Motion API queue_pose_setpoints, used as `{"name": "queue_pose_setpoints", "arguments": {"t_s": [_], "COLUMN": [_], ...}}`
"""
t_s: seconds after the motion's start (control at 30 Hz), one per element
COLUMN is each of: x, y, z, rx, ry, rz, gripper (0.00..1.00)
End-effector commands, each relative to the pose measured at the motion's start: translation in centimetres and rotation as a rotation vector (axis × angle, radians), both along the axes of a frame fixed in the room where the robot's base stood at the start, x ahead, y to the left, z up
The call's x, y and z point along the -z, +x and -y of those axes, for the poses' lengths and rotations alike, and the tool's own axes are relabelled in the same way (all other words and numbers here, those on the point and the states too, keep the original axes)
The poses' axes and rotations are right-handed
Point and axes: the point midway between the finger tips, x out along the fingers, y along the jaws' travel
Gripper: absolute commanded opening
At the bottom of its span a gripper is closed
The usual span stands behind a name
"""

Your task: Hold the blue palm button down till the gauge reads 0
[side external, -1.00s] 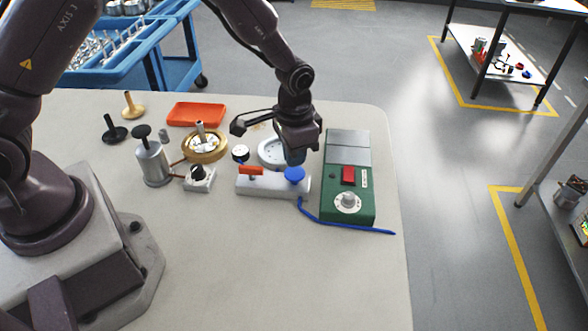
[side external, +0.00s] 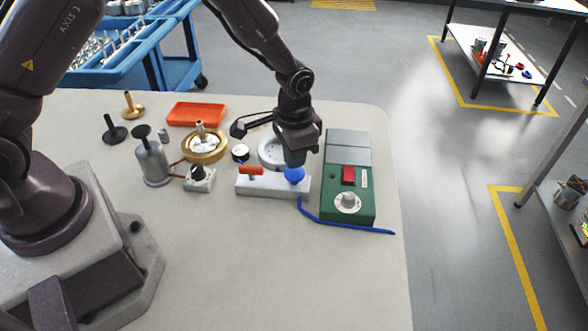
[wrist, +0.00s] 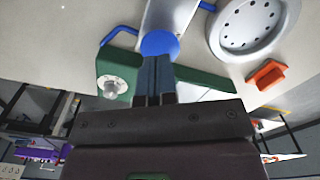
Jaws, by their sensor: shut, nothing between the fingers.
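How far the button is pressed cannot be told.
A green box (side external: 347,204) with a red switch and white knob stands right of the block. A blue cord (side external: 345,228) runs in front. A round white plate (side external: 268,152) lies behind the block, a brass fitting (side external: 205,148) further left. The front table is clear.

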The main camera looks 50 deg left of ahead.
Motion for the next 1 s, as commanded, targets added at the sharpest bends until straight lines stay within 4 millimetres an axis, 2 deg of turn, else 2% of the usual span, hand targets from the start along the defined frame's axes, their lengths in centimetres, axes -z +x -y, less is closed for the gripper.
{"name": "queue_pose_setpoints", "arguments": {"t_s": [0.63,1.0], "x": [2.7,2.5], "y": [0.0,0.0], "z": [0.0,0.0], "rx": [0.000,0.000], "ry": [0.000,0.000], "rz": [-0.001,0.001], "gripper": [0.00,0.00]}}
